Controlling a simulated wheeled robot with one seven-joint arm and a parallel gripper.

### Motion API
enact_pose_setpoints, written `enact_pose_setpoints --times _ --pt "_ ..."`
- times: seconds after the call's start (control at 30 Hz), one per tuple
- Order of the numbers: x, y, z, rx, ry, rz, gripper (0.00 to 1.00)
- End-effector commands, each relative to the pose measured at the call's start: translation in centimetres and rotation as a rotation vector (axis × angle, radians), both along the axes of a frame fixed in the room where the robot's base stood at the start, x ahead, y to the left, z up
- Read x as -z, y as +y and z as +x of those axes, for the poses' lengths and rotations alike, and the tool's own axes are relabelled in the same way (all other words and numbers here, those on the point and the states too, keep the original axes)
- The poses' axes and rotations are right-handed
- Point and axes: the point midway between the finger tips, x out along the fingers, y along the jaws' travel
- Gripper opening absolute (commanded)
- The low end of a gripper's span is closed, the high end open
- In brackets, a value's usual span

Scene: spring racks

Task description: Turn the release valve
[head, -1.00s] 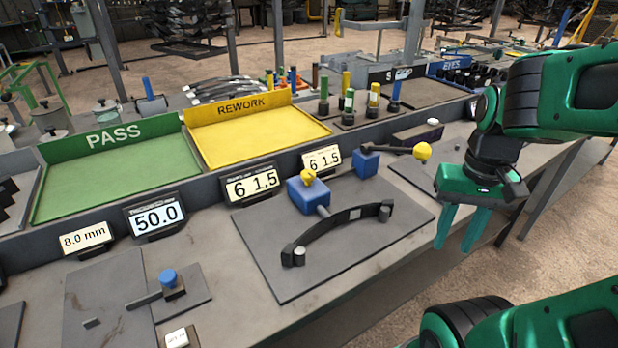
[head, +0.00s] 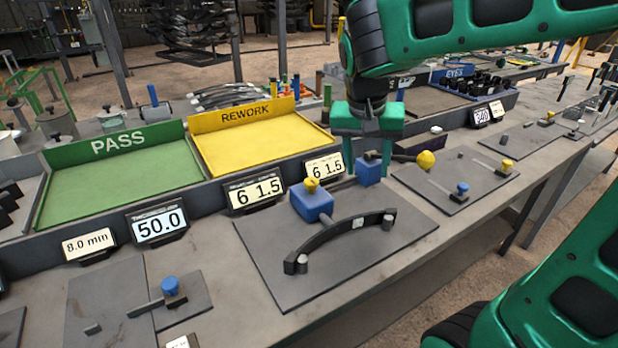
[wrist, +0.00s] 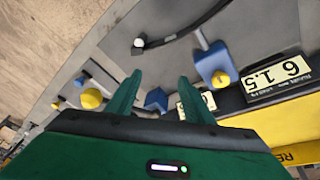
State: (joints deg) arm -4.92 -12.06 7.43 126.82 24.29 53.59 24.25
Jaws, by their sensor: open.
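A blue block with a small yellow knob on top (head: 311,185) stands on the dark plate (head: 270,255), behind a curved black leaf spring (head: 335,240). A second blue block (head: 369,172) stands at the plate's far right, with a dark lever ending in a yellow ball (head: 426,160). Which of these is the release valve, I cannot tell. My green gripper (head: 366,165) is open and empty, pointing down at the second block. In the wrist view my gripper (wrist: 158,95) shows the second block (wrist: 156,98) between its fingers, apparently beyond them; contact cannot be told.
Displays reading 6 1.5 (head: 255,194) stand behind the plate. The green PASS tray (head: 118,175) and yellow REWORK tray (head: 262,145) lie behind them. Another plate with blue and yellow knobs (head: 455,183) lies to the right.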

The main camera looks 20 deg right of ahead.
Motion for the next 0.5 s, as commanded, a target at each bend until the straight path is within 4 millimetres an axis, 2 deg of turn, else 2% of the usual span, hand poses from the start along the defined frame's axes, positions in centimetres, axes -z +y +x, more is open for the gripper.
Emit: enact_pose_setpoints --times 0.03,0.1,0.2,0.33,0.5 --pt "-0.5 3.0 2.1 -0.018 -0.028 -0.003 0.47" --pt "-1.2 6.3 4.2 -0.020 -0.071 0.001 0.47" --pt "-1.7 9.7 5.8 -0.020 -0.109 0.012 0.47" --pt "-1.8 11.5 6.6 -0.019 -0.131 0.020 0.47" --pt "-0.3 11.2 7.2 -0.015 -0.130 0.019 0.47"
